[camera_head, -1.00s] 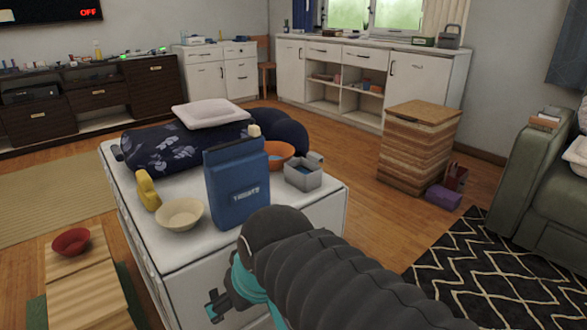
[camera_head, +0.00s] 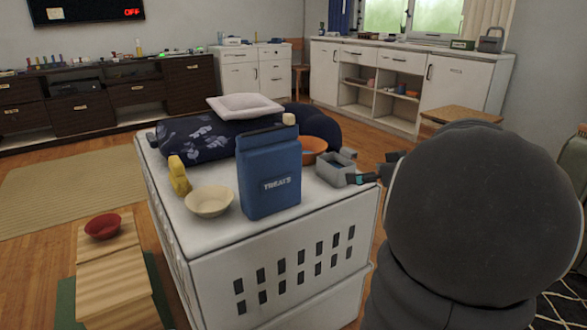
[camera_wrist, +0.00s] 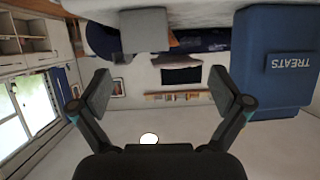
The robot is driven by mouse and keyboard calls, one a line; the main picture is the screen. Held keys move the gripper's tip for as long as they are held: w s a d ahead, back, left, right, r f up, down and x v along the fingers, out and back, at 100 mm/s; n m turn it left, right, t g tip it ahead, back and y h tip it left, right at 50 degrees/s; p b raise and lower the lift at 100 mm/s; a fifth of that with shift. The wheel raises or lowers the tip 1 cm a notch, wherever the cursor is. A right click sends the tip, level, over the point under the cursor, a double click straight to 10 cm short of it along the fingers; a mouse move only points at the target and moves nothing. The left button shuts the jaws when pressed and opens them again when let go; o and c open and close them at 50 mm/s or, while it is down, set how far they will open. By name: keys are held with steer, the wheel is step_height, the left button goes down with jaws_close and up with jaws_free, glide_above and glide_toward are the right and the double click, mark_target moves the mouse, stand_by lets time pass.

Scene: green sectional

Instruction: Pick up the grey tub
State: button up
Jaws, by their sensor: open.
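The grey tub (camera_head: 336,168) is a small open box near the right edge of the white slotted crate's top (camera_head: 235,228). It also shows near the top of the upside-down wrist view (camera_wrist: 143,28). My gripper (camera_head: 370,178) is just right of the tub in the head view, partly hidden behind my arm. In the wrist view my gripper (camera_wrist: 163,78) has its two fingers spread wide with nothing between them. The tub lies beyond the fingertips, towards the left finger's side. I cannot tell if a finger touches it.
The blue treats box (camera_head: 270,172) stands left of the tub, and an orange bowl (camera_head: 314,147) sits behind it. A cream bowl (camera_head: 209,201), a yellow object (camera_head: 179,176) and a dark patterned cushion (camera_head: 195,140) share the top. White cabinets (camera_head: 465,90) stand behind.

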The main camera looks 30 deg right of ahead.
mark_target(348, 170)
steer(key=w+f, duration=0.1)
steer(key=w, duration=0.1)
steer(key=w+d+f, duration=0.1)
steer(key=w, duration=0.2)
steer(key=w+f+p, duration=0.1)
steer(key=w, duration=0.1)
steer(key=shift+w+d, duration=0.15)
steer(key=shift+w, duration=0.15)
steer(key=p+x, duration=0.1)
steer(key=x, duration=0.3)
steer(key=shift+w+r, duration=0.15)
steer(key=shift+w, duration=0.1)
steer(key=shift+w+f, duration=0.25)
steer(key=shift+w, duration=0.2)
steer(key=c, duration=1.2)
